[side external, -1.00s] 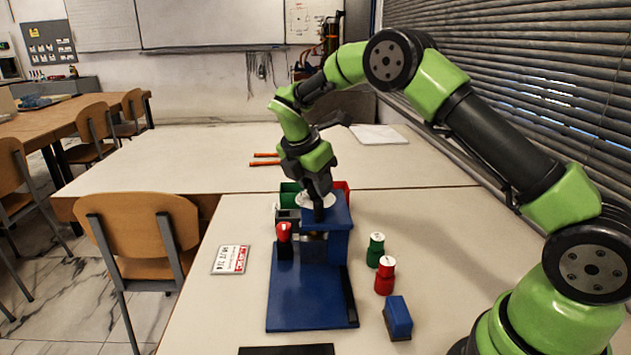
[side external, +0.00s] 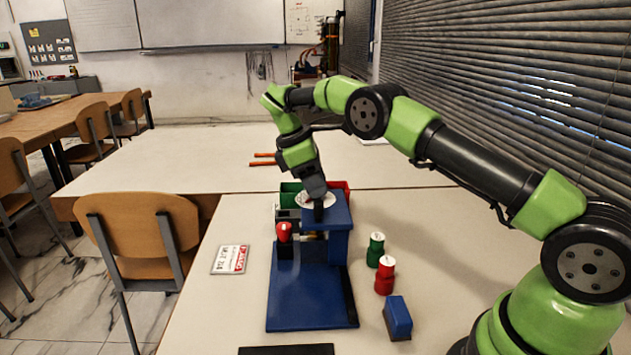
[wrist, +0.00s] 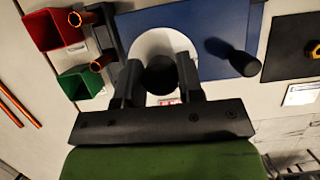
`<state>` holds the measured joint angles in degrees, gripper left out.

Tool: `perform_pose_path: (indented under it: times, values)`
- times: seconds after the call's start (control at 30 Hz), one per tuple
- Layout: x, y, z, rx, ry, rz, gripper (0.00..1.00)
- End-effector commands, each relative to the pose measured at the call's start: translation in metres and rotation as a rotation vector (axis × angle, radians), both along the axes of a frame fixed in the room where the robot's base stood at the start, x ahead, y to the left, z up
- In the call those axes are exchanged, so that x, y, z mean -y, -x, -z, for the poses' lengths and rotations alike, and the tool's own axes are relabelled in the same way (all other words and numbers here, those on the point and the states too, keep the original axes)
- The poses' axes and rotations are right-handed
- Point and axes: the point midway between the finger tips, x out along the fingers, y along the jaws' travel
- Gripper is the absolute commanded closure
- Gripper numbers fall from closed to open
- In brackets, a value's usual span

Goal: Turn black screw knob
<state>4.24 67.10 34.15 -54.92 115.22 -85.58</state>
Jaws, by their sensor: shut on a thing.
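The black screw knob (wrist: 160,75) sits in the middle of a white round dial (wrist: 148,45) in the wrist view. My gripper (wrist: 160,80) has one finger on each side of the knob and is shut on it. In the side view my gripper (side external: 318,208) points down onto the white dial (side external: 303,199) at the top of the blue rig (side external: 340,215). The knob is hidden by the fingers there, so its turn angle cannot be read.
A red-topped part (side external: 285,232) stands left on the rig. Green (side external: 376,250) and red (side external: 385,276) pieces and a blue block (side external: 397,318) stand to its right. Green (wrist: 78,84) and red (wrist: 52,30) bins are behind. A label card (side external: 230,260) lies left.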

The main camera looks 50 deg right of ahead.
Motion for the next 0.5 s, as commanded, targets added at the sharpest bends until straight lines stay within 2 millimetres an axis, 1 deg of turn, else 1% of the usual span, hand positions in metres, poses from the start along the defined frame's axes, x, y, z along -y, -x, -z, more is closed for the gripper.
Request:
perform_pose_path:
  times: [0.2, 0.5]
  values:
    - [-0.0001, -0.0007, -0.0005, 0.005, 0.001, 0.093, 0.89]
    - [-0.0004, -0.0004, -0.0008, 0.004, -0.001, 0.138, 0.89]
